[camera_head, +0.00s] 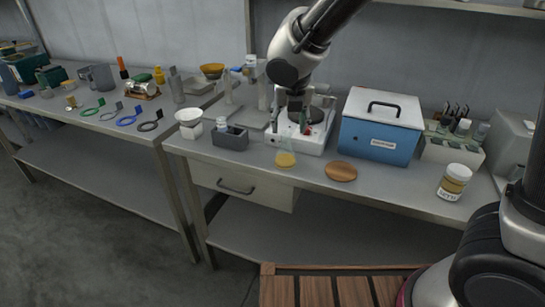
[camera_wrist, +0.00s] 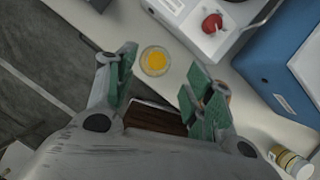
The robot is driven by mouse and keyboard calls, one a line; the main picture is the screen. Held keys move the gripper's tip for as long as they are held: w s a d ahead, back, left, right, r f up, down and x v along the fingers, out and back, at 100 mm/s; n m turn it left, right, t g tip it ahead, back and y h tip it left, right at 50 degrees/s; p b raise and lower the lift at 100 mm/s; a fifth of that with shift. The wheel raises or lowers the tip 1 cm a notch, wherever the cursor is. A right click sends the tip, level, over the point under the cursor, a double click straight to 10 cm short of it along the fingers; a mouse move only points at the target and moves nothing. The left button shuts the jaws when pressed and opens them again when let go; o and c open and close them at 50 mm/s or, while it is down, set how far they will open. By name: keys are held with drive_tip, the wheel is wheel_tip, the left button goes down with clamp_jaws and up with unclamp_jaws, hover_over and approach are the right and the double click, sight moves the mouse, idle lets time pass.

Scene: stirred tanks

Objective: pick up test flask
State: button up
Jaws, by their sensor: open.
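The test flask (camera_head: 285,158) is a small clear conical flask with yellow liquid, upright near the front edge of the bench. In the wrist view the flask (camera_wrist: 155,61) is seen from above, between and just beyond my two fingertips. My gripper (camera_head: 294,105) points down and shows above and behind the flask in the head view. In the wrist view my gripper (camera_wrist: 160,75) has its green-padded fingers spread wide, with nothing between them. No finger appears to touch the flask.
A white stirrer device (camera_head: 304,138) stands behind the flask. A blue box with a white lid (camera_head: 380,135) and a round wooden disc (camera_head: 341,171) are to the right. A grey holder (camera_head: 230,139) is to the left. A labelled jar (camera_head: 454,183) stands far right.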

sight(286, 144)
drive_tip(key=shift+n, duration=0.4)
drive_tip(key=x, duration=0.7)
drive_tip(key=shift+s+a+f, duration=0.1)
drive_tip(key=shift+s+f, duration=0.1)
drive_tip(key=shift+f, duration=0.35)
clamp_jaws()
